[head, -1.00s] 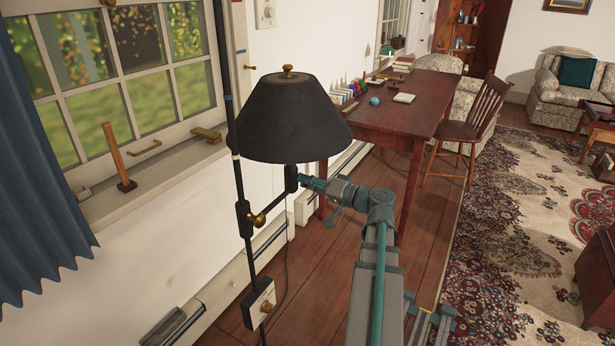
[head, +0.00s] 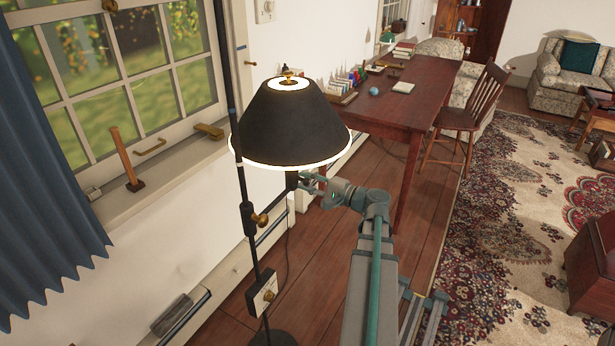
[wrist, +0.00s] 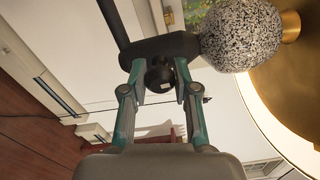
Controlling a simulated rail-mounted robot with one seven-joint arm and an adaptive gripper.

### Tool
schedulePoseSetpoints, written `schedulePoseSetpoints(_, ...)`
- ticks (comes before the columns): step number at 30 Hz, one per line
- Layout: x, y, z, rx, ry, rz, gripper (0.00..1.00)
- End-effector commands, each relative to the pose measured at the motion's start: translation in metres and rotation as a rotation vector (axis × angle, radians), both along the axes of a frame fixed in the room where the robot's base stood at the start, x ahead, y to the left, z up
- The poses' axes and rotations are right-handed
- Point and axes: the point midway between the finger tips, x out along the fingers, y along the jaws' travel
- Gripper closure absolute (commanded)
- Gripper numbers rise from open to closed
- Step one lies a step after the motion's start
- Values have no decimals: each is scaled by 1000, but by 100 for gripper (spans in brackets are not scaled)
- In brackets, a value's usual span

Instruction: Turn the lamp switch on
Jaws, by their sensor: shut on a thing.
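The lamp has a dark shade (head: 290,125) on a thin black pole at the window side. The shade's lower rim and top opening glow, so the lamp is lit. A small dark round switch knob (wrist: 159,77) sticks out of the socket. My gripper (wrist: 160,68) has its two fingers on either side of this knob, shut on it. In the head view my gripper (head: 303,181) is just below the shade, partly hidden.
The pole carries a brass clamp knob (head: 261,219) and a small box with a brass knob (head: 263,294). A window sill with a hammer (head: 127,160) and a blue curtain (head: 45,190) are at left. A wooden desk (head: 415,95) and chair stand behind. Floor shows between lamp and rug.

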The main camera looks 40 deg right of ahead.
Motion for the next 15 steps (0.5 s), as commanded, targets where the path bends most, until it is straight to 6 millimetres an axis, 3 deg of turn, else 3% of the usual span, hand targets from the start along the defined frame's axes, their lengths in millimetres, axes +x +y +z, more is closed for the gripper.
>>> schedulePoseSetpoints(15, 0, 0, 0, 66, 23, 1, 100)
